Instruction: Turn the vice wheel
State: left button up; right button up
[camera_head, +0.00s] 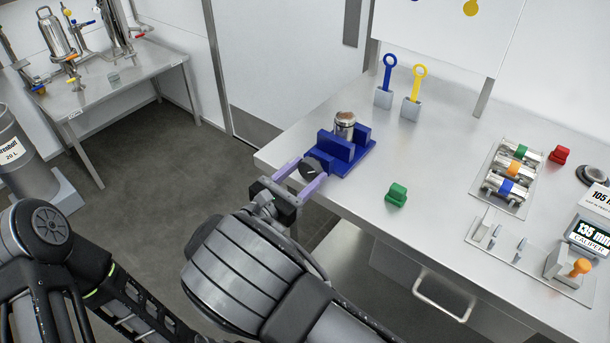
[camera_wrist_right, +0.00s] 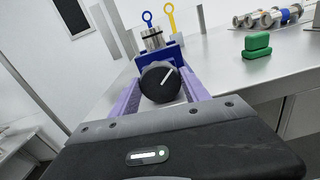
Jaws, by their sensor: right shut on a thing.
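The blue vice (camera_head: 336,150) stands at the left front corner of the metal table, with a metal cylinder (camera_head: 345,122) between its jaws. Its dark round wheel (camera_head: 310,169) faces the table's front edge. My right gripper (camera_head: 305,177) has its purple fingers on both sides of the wheel and is shut on it. In the right wrist view the wheel (camera_wrist_right: 159,83) shows a white line slanting up to the right, between the fingers. The vice (camera_wrist_right: 160,53) is behind it. My left arm shows at the lower left, but its gripper is out of view.
A green block (camera_head: 396,195) lies on the table (camera_head: 430,150) right of the vice. Blue (camera_head: 387,80) and yellow (camera_head: 414,93) ring-topped tools stand behind. A rack of cylinders (camera_head: 509,176), a red block (camera_head: 560,155) and a caliper display (camera_head: 587,236) are at the right.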

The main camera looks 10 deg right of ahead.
jog(key=m+b, duration=0.2)
jog(key=m, duration=0.1)
jog(key=shift+f+m, duration=0.15)
jog(key=shift+m, duration=0.25)
jog(key=shift+m+b, duration=0.85)
jog(key=shift+m, duration=0.05)
jog(key=o, duration=1.4)
jog(key=shift+s, duration=0.1)
